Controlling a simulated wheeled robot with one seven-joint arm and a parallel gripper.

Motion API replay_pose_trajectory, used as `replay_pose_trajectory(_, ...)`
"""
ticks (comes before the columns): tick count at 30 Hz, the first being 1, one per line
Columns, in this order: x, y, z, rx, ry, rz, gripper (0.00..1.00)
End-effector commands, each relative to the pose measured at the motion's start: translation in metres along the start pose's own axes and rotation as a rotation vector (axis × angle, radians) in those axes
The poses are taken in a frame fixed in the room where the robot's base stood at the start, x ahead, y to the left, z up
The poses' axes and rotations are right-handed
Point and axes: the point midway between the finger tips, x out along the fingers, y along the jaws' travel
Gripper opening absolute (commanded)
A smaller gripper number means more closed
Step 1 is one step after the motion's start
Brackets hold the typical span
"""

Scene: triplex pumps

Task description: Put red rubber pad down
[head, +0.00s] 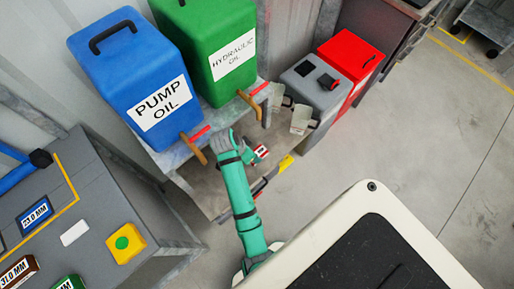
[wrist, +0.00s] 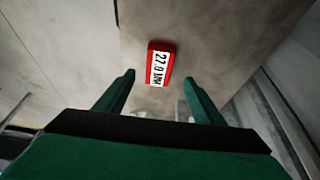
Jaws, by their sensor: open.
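The red rubber pad (wrist: 160,64) has a white label reading 27.0 MM. In the wrist view it lies on a grey-brown surface, beyond my fingertips and roughly centred between them. My gripper (wrist: 158,88) is open, with its two green fingers apart and nothing between them. In the head view my green arm reaches down to the lower shelf under the oil containers.
A blue pump oil container (head: 125,60) and a green hydraulic oil container (head: 205,40) stand above on a rack. Clear jugs (head: 301,119), a grey box (head: 312,85) and a red box (head: 350,60) are to the right. A grey bench (head: 100,185) stands at left.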

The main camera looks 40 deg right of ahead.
Motion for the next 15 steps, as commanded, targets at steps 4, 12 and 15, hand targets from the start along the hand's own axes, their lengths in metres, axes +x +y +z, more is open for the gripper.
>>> replay_pose_trajectory(4, 0.016, 0.002, -0.001, 0.001, -0.001, 0.002, 0.62)
replay_pose_trajectory(12, 0.051, 0.004, -0.002, 0.001, -0.001, 0.003, 0.62)
replay_pose_trajectory(15, 0.061, 0.003, -0.002, 0.001, -0.001, 0.002, 0.62)
